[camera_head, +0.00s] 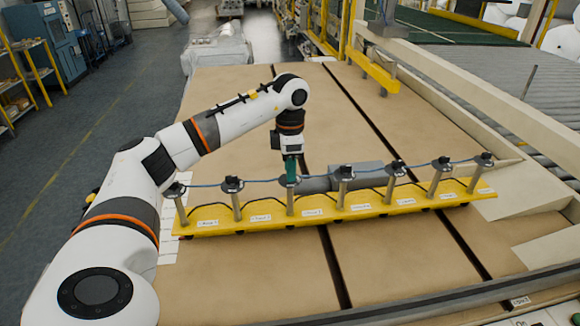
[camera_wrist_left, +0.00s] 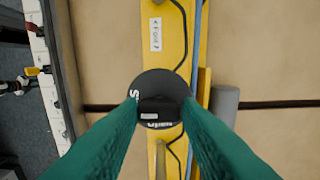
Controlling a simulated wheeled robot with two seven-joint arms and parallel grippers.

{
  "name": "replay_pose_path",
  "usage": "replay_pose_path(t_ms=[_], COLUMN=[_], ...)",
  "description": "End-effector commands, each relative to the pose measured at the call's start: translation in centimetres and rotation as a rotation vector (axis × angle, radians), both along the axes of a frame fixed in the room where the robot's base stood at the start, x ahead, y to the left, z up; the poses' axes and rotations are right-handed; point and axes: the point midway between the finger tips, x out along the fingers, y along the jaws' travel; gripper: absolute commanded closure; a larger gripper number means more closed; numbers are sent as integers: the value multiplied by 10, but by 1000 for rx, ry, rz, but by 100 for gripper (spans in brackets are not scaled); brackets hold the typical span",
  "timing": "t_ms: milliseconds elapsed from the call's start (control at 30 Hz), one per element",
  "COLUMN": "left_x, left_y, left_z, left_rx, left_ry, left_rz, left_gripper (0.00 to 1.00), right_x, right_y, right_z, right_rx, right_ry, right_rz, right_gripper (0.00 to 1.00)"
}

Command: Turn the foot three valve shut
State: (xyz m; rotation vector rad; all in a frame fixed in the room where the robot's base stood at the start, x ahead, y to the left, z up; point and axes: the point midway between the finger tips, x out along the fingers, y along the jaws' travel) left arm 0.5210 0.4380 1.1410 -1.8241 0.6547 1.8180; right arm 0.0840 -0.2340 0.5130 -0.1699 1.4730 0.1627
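A yellow rail (camera_head: 335,214) carries a row of posts with dark valve heads and white labels, too small to read surely in the head view. My left gripper (camera_head: 290,172) points down at the third valve from the left (camera_head: 288,182). In the left wrist view, that valve's black round knob (camera_wrist_left: 160,85) has a raised bar and white lettering, "S" at the left and "open" at the bottom. My green left fingers (camera_wrist_left: 161,103) stand apart on either side of the bar, overlapping the knob's edges. Whether they touch it is unclear. My right gripper is not in view.
A blue line runs along the valve tops. A grey cylinder (camera_head: 316,184) lies behind the rail. The brown table (camera_head: 230,100) has dark slots and is largely bare. A cream beam (camera_head: 470,95) and rollers lie to the right.

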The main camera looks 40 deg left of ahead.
Motion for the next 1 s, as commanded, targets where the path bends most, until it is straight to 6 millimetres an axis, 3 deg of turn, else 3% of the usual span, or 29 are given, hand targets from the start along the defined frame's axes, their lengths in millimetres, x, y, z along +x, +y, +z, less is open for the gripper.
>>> replay_pose_path(t_ms=[33, 100, 467, 667, 833, 1000], left_x=[0, 0, 0, 1, 1, 0], left_y=[0, 0, 0, 0, 0, 1], left_z=[1, 1, 4, 35, 76, 106], left_rx=[0, 0, 0, 0, -1, 2], left_ry=[-3, -1, 0, -5, -6, -3], left_rz=[1, 1, 1, 1, 1, 2], left_gripper=[60, 50, 50, 50, 50, 50], right_x=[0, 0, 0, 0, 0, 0], right_y=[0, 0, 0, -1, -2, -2], right_z=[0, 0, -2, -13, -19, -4], right_rx=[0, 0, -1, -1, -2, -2], right_ry=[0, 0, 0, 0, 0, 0], right_rz=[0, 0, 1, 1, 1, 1], right_gripper=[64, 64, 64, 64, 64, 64])
